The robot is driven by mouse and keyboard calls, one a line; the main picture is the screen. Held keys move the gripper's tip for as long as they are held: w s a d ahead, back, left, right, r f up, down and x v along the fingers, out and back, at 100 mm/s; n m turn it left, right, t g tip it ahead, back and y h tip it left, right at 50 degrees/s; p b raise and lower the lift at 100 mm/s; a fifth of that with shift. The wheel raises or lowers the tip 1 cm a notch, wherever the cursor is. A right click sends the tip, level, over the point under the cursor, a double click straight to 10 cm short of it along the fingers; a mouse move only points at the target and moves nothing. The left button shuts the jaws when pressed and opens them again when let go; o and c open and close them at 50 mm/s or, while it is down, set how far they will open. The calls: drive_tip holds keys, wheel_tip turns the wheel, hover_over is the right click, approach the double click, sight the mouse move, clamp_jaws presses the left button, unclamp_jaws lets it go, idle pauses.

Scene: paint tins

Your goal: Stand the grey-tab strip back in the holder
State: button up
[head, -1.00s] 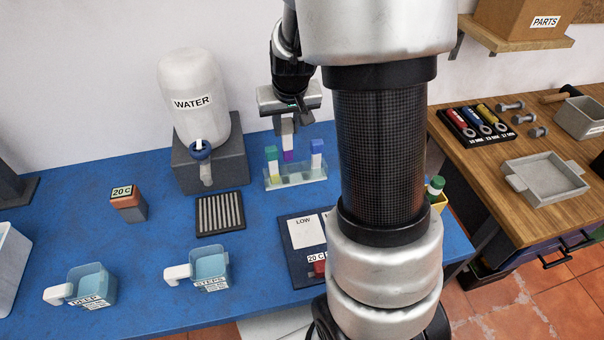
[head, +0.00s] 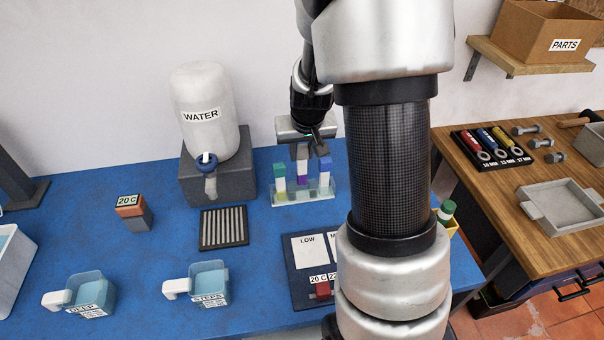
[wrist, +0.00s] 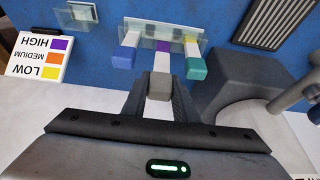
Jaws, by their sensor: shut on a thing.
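My gripper (head: 303,150) is shut on the grey tab of a white strip (head: 302,168) with a purple lower end. The strip hangs upright over the middle of the clear holder (head: 318,193), its purple end at about rim height; I cannot tell if it touches or has entered a slot. In the wrist view the grey tab (wrist: 161,86) sits between my fingers (wrist: 160,105). A green-tab strip (head: 280,171) stands in the holder on the left, and a blue-tab strip (head: 325,164) on the right, both close to the gripped strip.
A water jug (head: 203,115) on a grey stand (head: 235,178) is left of the holder. A slatted dark rack (head: 223,228), blue cups (head: 210,283) and a LOW/MEDIUM/HIGH colour card (wrist: 38,57) are nearby. The blue table is clear just in front of the holder.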

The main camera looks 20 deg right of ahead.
sight(303, 163)
drive_tip(key=shift+f+b, duration=0.3)
drive_tip(key=shift+f, duration=2.25)
drive_tip(key=shift+f+b, duration=0.3)
drive_tip(key=o, duration=1.1)
drive_tip(key=shift+r, duration=0.1)
drive_tip(key=shift+o, duration=0.2)
drive_tip(key=shift+r+p, duration=0.1)
drive_tip(key=shift+p, duration=0.4)
